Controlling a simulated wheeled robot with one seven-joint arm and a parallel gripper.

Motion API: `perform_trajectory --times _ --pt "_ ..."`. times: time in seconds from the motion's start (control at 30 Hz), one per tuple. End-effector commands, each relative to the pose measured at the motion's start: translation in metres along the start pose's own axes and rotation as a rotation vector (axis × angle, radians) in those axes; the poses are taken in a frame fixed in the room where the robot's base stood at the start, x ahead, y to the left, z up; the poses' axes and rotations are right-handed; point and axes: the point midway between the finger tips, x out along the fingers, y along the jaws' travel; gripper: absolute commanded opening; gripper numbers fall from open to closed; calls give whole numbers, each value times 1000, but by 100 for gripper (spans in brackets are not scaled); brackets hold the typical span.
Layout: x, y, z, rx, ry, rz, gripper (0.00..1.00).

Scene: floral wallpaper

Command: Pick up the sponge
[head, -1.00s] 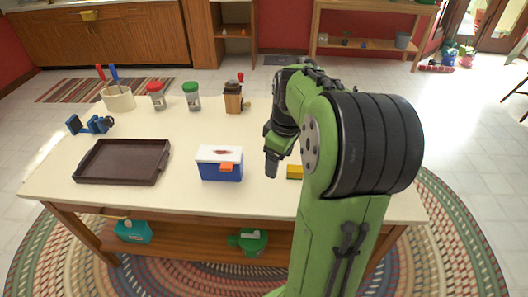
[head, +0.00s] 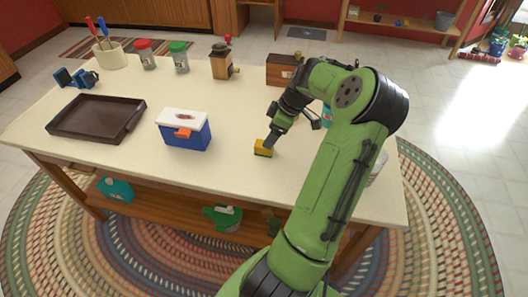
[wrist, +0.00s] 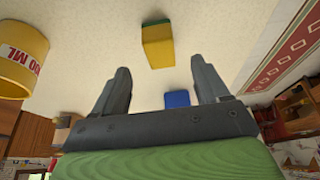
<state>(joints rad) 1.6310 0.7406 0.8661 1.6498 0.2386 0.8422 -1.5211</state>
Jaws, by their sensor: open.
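The sponge (head: 263,148) is a small yellow block lying on the cream tabletop, right of the blue and white box. In the wrist view the sponge (wrist: 157,47) shows yellow with a green layer, just beyond the fingertips and roughly centred between them. My gripper (head: 273,139) is just above and beside it in the head view, and one finger overlaps the sponge's edge there. In the wrist view my gripper (wrist: 160,66) is open, its two fingers wide apart with nothing held. I cannot tell whether a finger touches the sponge.
The blue and white box (head: 184,130) stands left of the sponge, with a dark tray (head: 97,118) beyond it. A coffee grinder (head: 222,62) and a wooden box (head: 284,70) stand behind. A yellow container (wrist: 22,60) shows in the wrist view. The tabletop around the sponge is clear.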

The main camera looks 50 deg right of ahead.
Motion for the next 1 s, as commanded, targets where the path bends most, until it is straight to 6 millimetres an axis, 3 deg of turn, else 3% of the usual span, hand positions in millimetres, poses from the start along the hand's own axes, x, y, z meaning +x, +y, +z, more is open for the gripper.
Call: perform_trajectory --times 0.4,0.67,1.0 --pt "66 0 0 0 2 -2 74" --pt "66 0 -1 0 0 1 73" --pt "66 0 -1 0 0 0 21"
